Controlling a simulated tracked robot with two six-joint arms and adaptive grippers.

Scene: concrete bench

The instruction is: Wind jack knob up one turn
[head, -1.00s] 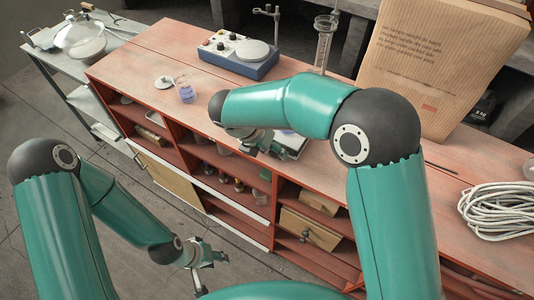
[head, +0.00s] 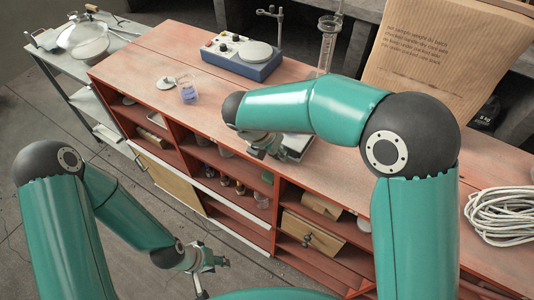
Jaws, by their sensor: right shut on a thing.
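The jack (head: 298,146) is a small, low device with a pale flat top on the red bench, partly hidden behind my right arm. My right gripper (head: 268,152) is at the jack's near left side, by the bench's front edge, and is shut on the jack knob. The knob itself is hidden by the fingers and too small to make out. My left gripper (head: 218,262) hangs low in front of the bench, away from the jack; its fingers are too small to tell open from shut.
A blue balance (head: 241,58), a beaker with blue liquid (head: 188,93) and a glass cylinder (head: 326,45) stand on the bench. A large paper sack (head: 440,65) is behind my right arm. Coiled rope (head: 502,213) lies at right. Open shelves are below.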

